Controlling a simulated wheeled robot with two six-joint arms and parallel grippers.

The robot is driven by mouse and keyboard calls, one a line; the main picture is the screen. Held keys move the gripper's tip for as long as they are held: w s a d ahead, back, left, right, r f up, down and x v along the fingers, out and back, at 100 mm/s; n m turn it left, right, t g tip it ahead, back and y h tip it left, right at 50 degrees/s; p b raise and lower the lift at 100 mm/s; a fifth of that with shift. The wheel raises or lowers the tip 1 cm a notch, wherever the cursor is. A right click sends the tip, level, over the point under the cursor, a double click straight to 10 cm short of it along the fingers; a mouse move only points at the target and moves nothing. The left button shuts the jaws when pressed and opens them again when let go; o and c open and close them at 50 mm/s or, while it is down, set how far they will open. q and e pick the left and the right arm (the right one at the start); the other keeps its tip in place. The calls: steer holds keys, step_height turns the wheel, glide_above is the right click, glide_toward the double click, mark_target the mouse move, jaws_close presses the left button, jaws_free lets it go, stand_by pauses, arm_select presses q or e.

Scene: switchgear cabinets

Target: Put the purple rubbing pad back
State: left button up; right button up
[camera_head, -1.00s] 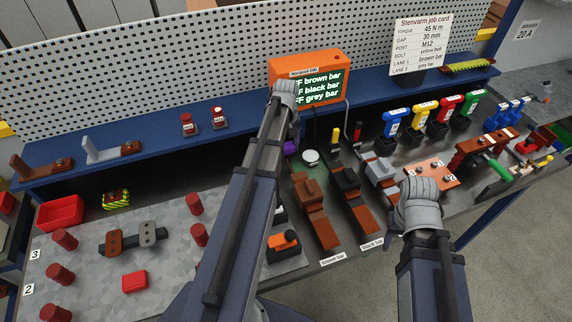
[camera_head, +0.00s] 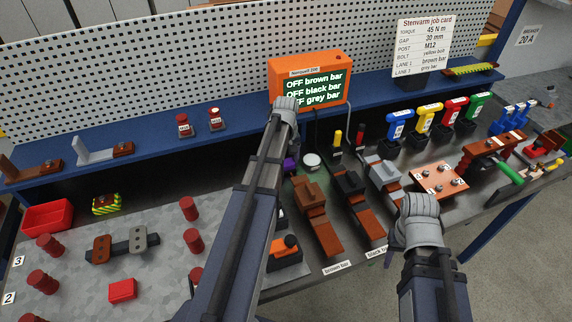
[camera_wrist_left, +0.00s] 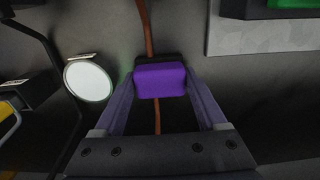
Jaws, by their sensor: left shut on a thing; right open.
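The purple rubbing pad (camera_wrist_left: 160,80) is between the two fingertips of my left gripper (camera_wrist_left: 160,88), which is shut on it, in the left wrist view. A dark part shows just behind the pad; I cannot tell whether the pad touches it. In the head view only a small purple piece of the pad (camera_head: 289,165) shows beside my left forearm, and the left fingers are hidden. My right gripper (camera_head: 419,208) is open over the front right of the bench; its fingers are mostly hidden behind the wrist.
A round white disc (camera_head: 312,161) stands just right of the pad; it shows in the wrist view (camera_wrist_left: 89,80). An orange screen box (camera_head: 309,80) stands behind on the blue shelf. Brown bar (camera_head: 318,215) and black bar (camera_head: 358,205) blocks stand in front. A red bin (camera_head: 47,217) is far left.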

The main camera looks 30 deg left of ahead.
mark_target(287, 162)
arm_select(q)
steer(key=shift+f, duration=0.1)
steer(key=shift+f+b, duration=0.15)
steer(key=shift+b, duration=0.15)
steer(key=o, duration=1.1)
steer(key=shift+r, duration=0.2)
step_height(287, 162, up, 12)
steer(key=p, duration=1.2)
steer(key=shift+r+p, duration=0.1)
steer(key=shift+p, duration=0.2)
steer(key=shift+d, duration=0.15)
